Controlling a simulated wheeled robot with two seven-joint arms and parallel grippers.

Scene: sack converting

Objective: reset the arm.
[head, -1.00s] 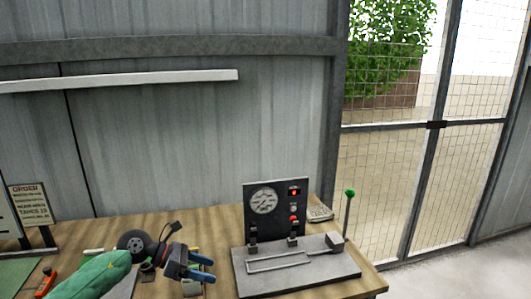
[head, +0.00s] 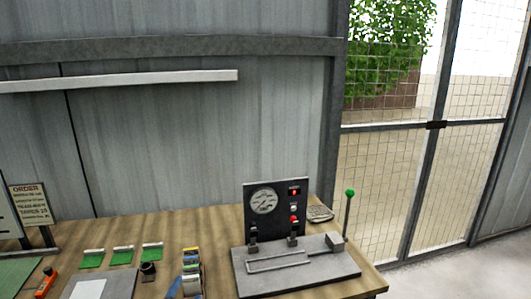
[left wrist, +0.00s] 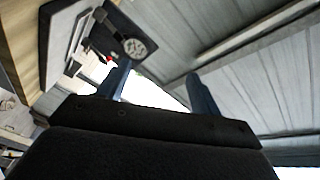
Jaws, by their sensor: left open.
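My left gripper (left wrist: 157,72) shows in the left wrist view with its two blue fingers apart and nothing between them. Beyond the fingers, the wrist view shows a tilted sight of the dark gauge panel and the grey wall. In the head view, at most a small bluish piece shows at the bottom edge beside the bin, and I cannot tell if it is a fingertip. My right gripper is in neither view.
A bench machine with a gauge panel (head: 264,202), grey base (head: 340,270) and green-knobbed lever (head: 349,210) stands at the bench's right. Left of it are a small bin of coloured items (head: 192,268), a dark cup (head: 148,270), green pads (head: 123,256) and an orange-handled tool (head: 46,281).

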